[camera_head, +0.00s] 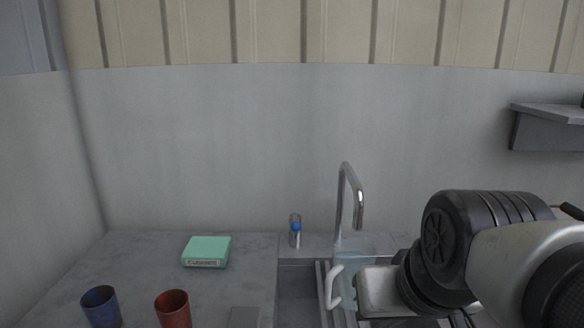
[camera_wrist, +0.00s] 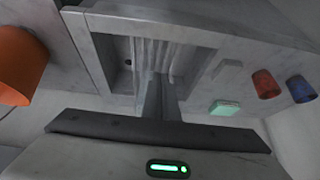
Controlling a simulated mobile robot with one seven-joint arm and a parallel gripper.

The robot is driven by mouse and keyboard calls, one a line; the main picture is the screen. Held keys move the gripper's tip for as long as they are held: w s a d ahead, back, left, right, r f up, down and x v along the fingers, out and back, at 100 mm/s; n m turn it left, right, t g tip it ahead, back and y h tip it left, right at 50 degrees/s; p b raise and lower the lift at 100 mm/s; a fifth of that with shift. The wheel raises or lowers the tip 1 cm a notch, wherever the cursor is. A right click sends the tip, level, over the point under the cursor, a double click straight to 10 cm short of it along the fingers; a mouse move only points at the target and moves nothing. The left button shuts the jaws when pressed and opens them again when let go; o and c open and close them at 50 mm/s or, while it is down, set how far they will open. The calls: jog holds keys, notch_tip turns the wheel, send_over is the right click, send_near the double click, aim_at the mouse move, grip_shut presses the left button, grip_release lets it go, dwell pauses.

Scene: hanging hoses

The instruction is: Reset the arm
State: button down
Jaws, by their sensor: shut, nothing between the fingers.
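My gripper (camera_wrist: 160,82) shows in the wrist view with its two grey fingers together and nothing between them. It points toward the grey sink and its ribbed drainboard (camera_wrist: 165,55), apart from the objects on the counter. In the head view my arm reaches in from the right, and its end is over the sink area in front of the chrome tap (camera_head: 345,190). The fingertips cannot be made out clearly there.
A blue cup (camera_head: 101,307), a red cup (camera_head: 173,309) and a green box (camera_head: 207,251) stand on the counter at the left. A small blue-marked bottle (camera_head: 295,231) stands by the tap. A shelf (camera_head: 550,113) is at right. An orange object (camera_wrist: 18,65) shows in the wrist view.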

notch_tip(320, 180, up, 20)
jog(key=s+p, duration=0.2)
jog(key=p, duration=1.8)
jog(key=shift+d+p, duration=0.35)
jog(key=shift+d, duration=0.1)
